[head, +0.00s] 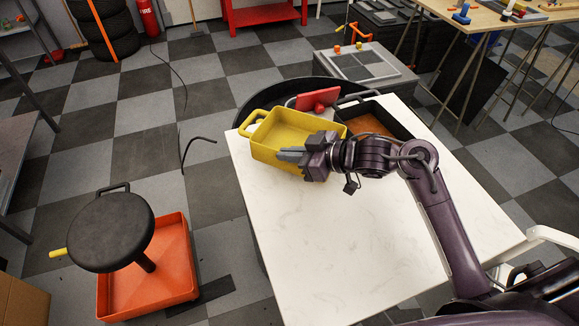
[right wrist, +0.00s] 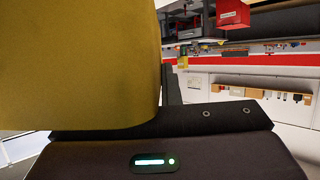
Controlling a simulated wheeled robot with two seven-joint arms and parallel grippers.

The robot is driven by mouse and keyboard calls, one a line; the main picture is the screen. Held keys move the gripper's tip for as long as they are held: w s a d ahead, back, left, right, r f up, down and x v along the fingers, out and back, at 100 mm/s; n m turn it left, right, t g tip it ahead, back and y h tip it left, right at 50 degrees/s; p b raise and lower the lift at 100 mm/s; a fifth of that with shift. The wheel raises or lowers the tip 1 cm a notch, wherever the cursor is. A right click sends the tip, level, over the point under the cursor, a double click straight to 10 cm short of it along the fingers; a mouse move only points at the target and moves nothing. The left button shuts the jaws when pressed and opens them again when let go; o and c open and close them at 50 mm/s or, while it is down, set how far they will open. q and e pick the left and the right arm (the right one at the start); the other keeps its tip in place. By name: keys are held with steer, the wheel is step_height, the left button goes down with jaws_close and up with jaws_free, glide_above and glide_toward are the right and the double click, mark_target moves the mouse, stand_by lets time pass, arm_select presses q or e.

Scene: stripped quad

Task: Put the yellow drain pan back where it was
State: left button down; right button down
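The yellow drain pan (head: 266,133) is at the far left corner of the white table (head: 330,240), with its looped handle (head: 250,122) pointing left. My right gripper (head: 291,154) is at the pan's near side, its grey fingers pointing left across it. In the right wrist view the pan's yellow wall (right wrist: 80,60) fills the left side, very close to the palm and beside a dark finger. The wall hides the rest, so I cannot tell whether the fingers are closed on it. My left gripper is out of view.
A dark tray with an orange-brown inside (head: 368,124) and a red object (head: 318,99) sit beside the pan. A round black stool (head: 110,232) and orange tray (head: 172,268) stand on the floor at left. The table's near half is clear.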

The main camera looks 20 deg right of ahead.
mark_target(280, 168)
steer(key=shift+f, duration=2.35)
steer(key=shift+f, duration=0.1)
steer(key=c, duration=2.1)
jaws_free()
steer(key=shift+f, duration=0.1)
steer(key=o, duration=0.5)
steer(key=shift+c, duration=0.2)
steer(key=shift+d+r, duration=0.1)
steer(key=shift+r, duration=0.1)
steer(key=b+v, duration=0.1)
steer(key=v, duration=1.1)
